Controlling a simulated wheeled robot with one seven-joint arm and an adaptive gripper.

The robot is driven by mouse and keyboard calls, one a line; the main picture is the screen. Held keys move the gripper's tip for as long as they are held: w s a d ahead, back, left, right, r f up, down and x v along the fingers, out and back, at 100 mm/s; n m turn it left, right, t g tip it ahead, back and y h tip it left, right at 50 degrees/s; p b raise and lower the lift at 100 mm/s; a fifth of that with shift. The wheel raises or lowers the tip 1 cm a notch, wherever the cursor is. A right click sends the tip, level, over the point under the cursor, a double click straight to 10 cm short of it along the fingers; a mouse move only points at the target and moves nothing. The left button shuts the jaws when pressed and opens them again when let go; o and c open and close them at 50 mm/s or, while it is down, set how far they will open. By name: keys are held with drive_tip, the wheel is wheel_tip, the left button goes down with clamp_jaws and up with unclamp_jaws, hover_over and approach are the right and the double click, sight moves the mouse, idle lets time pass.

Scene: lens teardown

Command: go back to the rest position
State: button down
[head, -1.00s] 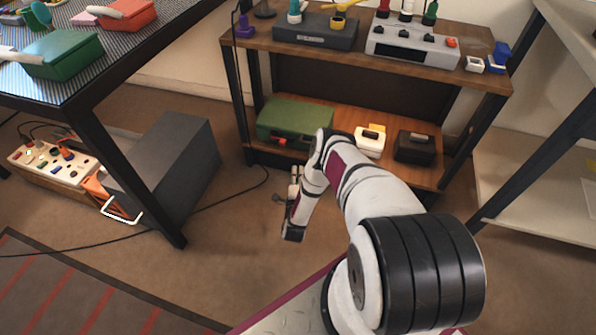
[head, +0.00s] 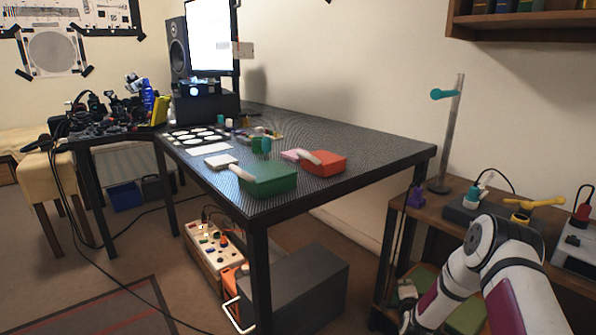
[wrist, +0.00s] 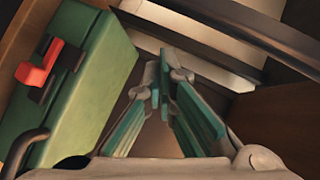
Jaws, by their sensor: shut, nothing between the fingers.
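My gripper (wrist: 163,85) shows in the wrist view with its teal-padded fingers together and nothing between them. The gripper points down past a green case (wrist: 75,85) with a red latch (wrist: 37,72), which fills the left of that view. In the head view my white arm reaches in at the lower right, in front of the wooden shelf unit (head: 462,190). The gripper end there is small and partly hidden beside the lower shelf, near the green case (head: 468,316).
A dark table (head: 345,185) with a green box (head: 268,180) and a red box (head: 324,165) stands left of the arm. A metal stand (head: 447,140) and a yellow part (head: 535,202) are on the shelf top. A grey box (head: 300,285) sits under the table.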

drive_tip(key=a+r+n+g+y, duration=0.1)
drive_tip(key=a+r+n, duration=0.2)
drive_tip(key=r, duration=0.5)
drive_tip(key=a+r+n+g+y, duration=0.1)
drive_tip(key=a+r+n+y, duration=0.15)
drive_tip(key=r, duration=0.55)
drive_tip(key=s+a+r+n+g, duration=0.2)
drive_tip(key=s+a+r, duration=0.1)
drive_tip(key=s+r, duration=0.4)
drive_tip(key=s+a+r+n+g, duration=0.2)
drive_tip(key=s+a+r+n, duration=0.1)
drive_tip(key=s+r, duration=0.4)
drive_tip(key=s+a+r+n+g, duration=0.2)
drive_tip(key=s+r, duration=0.1)
drive_tip(key=s, duration=1.2)
drive_tip(key=s+a+r+n+g, duration=0.1)
drive_tip(key=s+r+n+g, duration=0.2)
drive_tip(key=s, duration=1.2)
drive_tip(key=s+a+r+n+g, duration=0.2)
drive_tip(key=s+r, duration=0.2)
drive_tip(key=s, duration=1.1)
wheel_tip(320, 180, up, 36)
drive_tip(key=t+p, duration=0.3)
drive_tip(key=p, duration=3.2)
drive_tip(key=shift+w+r+t, duration=0.15)
drive_tip(key=shift+w+t, duration=0.05)
drive_tip(key=shift+t, duration=0.1)
drive_tip(key=shift+d+y, duration=0.1)
drive_tip(key=shift+y, duration=0.15)
